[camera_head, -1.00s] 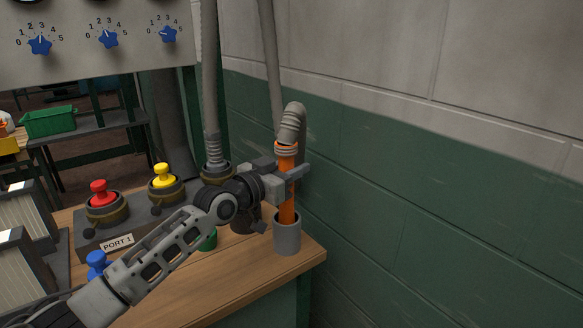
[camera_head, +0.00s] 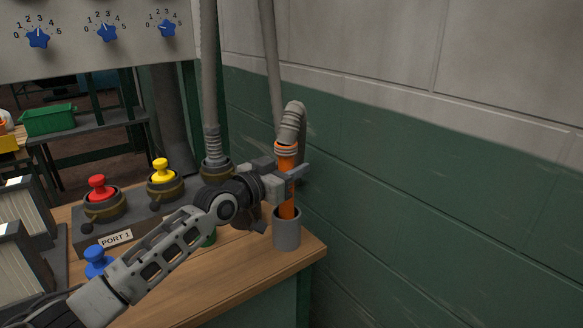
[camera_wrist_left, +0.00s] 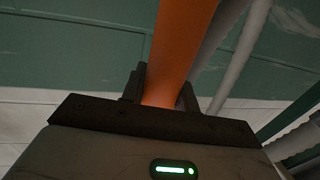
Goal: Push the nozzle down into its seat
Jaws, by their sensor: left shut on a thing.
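The orange nozzle (camera_head: 287,160) hangs on a ribbed grey hose and stands upright. Its lower end is inside the mouth of the grey cylindrical seat (camera_head: 287,232) at the table's right corner; how deep it goes is hidden. My left gripper (camera_head: 293,178) is shut on the nozzle a little above the seat's rim. In the left wrist view the orange nozzle (camera_wrist_left: 182,45) runs up between the fingers of my left gripper (camera_wrist_left: 163,95). My right gripper is not in view.
A block marked PORT 1 (camera_head: 117,238) carries a red knob (camera_head: 98,187) and a yellow knob (camera_head: 162,172). A blue knob (camera_head: 97,261) stands in front. A green wall (camera_head: 420,190) rises close on the right. The table's front (camera_head: 225,278) is clear.

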